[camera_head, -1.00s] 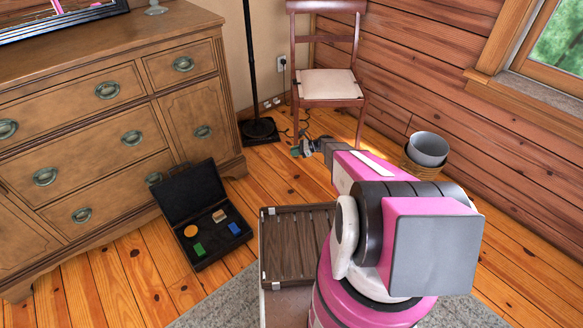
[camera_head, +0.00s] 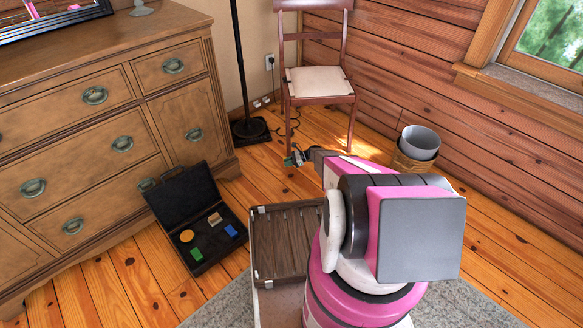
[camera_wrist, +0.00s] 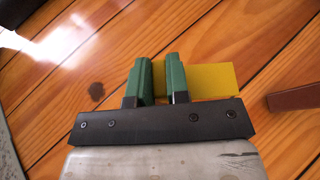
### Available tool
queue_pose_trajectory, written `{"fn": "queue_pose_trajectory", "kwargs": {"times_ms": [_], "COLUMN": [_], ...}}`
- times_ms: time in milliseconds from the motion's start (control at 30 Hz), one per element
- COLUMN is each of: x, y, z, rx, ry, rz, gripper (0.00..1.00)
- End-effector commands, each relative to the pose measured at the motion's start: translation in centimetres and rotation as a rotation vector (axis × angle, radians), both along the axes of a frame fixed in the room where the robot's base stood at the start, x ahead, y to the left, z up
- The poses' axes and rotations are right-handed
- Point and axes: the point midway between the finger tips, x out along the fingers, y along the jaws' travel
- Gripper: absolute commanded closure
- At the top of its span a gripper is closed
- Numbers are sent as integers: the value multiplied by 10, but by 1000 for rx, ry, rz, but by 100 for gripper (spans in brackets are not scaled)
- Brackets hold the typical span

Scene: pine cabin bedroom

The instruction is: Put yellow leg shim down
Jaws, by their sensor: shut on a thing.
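The yellow leg shim (camera_wrist: 212,82) is a flat-sided yellow block in the wrist view. My gripper (camera_wrist: 158,80) is shut on it with its green-padded fingers, and the shim sticks out to the right of them. Wooden floorboards show beneath; I cannot tell whether the shim touches them. In the head view my gripper (camera_head: 292,160) is low, in front of the chair, near its front left leg. The shim cannot be made out there.
The chair (camera_head: 318,88) with a pale seat stands by the wall. A lamp base (camera_head: 249,130) and cable are left of it, and a basket with a grey bucket (camera_head: 421,142) is right. An open black case (camera_head: 186,196) with small coloured pieces lies by the dresser (camera_head: 75,110).

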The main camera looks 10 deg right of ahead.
Motion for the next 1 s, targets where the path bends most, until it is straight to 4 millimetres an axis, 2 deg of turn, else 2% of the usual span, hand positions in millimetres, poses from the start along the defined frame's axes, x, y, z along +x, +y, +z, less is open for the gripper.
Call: {"fn": "queue_pose_trajectory", "kwargs": {"times_ms": [33, 200, 367, 600, 1000], "x": [11, 26, 27, 27, 26], "y": [-8, -26, -29, -28, -28], "z": [-9, -22, -30, -62, -66], "rx": [0, 1, 1, 0, 0], "ry": [0, 1, 1, 1, 0], "rz": [-1, 0, 1, 0, 0], "gripper": [100, 100, 100, 100, 100]}}
